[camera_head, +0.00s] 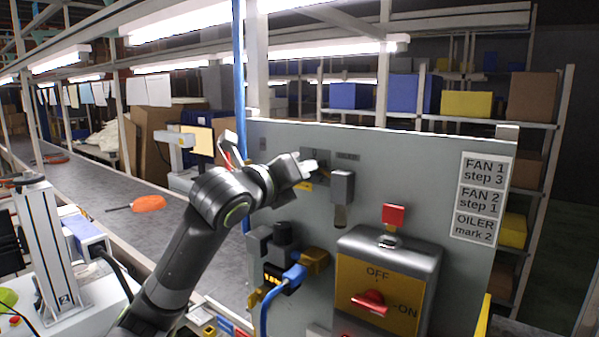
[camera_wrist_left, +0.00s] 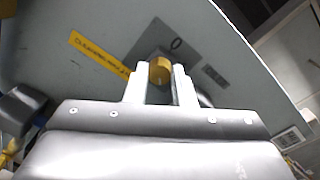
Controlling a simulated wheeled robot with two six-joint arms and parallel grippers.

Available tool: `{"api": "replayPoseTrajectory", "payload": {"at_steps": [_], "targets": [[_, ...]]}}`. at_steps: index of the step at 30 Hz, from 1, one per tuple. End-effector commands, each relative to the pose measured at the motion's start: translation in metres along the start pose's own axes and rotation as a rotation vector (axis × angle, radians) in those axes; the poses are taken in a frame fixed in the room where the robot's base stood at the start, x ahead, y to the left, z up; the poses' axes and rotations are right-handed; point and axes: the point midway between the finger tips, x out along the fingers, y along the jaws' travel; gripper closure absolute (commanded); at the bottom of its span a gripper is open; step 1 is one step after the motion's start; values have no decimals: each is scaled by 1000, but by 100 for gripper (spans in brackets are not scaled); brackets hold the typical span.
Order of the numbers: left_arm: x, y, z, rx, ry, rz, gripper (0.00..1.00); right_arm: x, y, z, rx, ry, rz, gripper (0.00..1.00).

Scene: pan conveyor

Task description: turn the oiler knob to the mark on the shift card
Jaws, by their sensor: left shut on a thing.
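The shift card (camera_head: 480,197) is on the right of the grey panel and reads FAN 1 step 3, FAN 2 step 1, OILER mark 2. My left gripper (camera_head: 308,170) is at the panel's upper left. In the left wrist view its fingers (camera_wrist_left: 160,80) are shut on a yellow knob (camera_wrist_left: 160,68), which I take for the oiler knob. The knob sits on a dark plate (camera_wrist_left: 185,48) with a 0 above it. Its other marks and its pointer are hidden or too small to read. My right gripper is not in view.
Right of my gripper, a grey lever switch (camera_head: 342,187) sticks out from the panel. Below are a blue-cabled plug (camera_head: 294,274) and a yellow OFF/ON switch box (camera_head: 378,290) with a red handle.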

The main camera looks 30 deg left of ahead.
Motion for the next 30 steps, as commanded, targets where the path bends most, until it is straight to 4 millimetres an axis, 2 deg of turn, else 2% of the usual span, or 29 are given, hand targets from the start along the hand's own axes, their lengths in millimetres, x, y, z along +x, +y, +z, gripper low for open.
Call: {"api": "replayPoseTrajectory", "payload": {"at_steps": [9,23,24,28,30], "targets": [[0,1,-2,86,0,4,100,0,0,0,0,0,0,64],[0,2,-2,95,1,4,100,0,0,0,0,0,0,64],[0,2,-2,94,1,4,72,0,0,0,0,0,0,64],[0,1,-2,94,0,4,55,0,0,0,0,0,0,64],[0,1,-2,95,-1,3,55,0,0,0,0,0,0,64]]}}
